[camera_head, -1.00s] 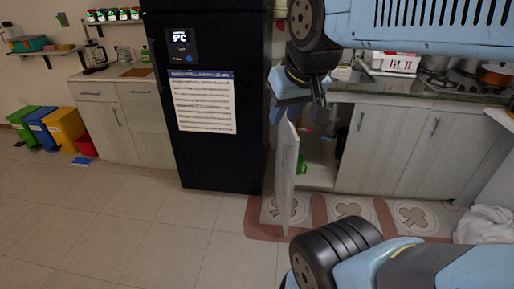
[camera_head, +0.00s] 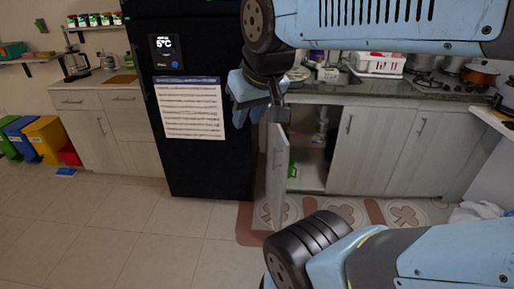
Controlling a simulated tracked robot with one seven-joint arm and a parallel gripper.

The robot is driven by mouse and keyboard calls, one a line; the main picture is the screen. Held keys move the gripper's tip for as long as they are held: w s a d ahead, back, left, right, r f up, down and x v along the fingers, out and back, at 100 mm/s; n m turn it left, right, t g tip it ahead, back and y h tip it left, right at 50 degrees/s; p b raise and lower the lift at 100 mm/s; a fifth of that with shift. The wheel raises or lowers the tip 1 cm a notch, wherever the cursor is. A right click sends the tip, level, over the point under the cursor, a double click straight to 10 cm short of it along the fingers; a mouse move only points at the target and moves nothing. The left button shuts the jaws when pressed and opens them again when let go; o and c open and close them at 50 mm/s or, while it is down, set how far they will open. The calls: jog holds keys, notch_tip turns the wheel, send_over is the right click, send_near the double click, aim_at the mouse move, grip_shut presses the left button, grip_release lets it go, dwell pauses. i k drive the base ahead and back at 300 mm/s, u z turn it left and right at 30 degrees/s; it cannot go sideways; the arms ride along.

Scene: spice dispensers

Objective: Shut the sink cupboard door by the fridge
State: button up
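The sink cupboard door (camera_head: 277,180) is a pale wood panel beside the black fridge (camera_head: 190,100). It stands open, swung out towards me and seen at a steep angle. The open cupboard (camera_head: 312,165) shows to its right, with a green item and pipework inside. My gripper (camera_head: 257,101) is just above and to the left of the door's top edge, in front of the fridge's right side. Its fingers point down. I cannot tell whether it touches the door, or how far its fingers are apart.
Shut cupboard doors (camera_head: 380,150) stand to the right under the counter (camera_head: 400,92), which carries a white dish rack (camera_head: 376,63) and a stove with pots. A patterned mat (camera_head: 345,210) lies in front. Tiled floor (camera_head: 130,235) is clear at left.

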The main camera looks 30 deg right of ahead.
aim_at(278, 147)
jog(key=i, duration=0.85)
jog(key=z, duration=0.05)
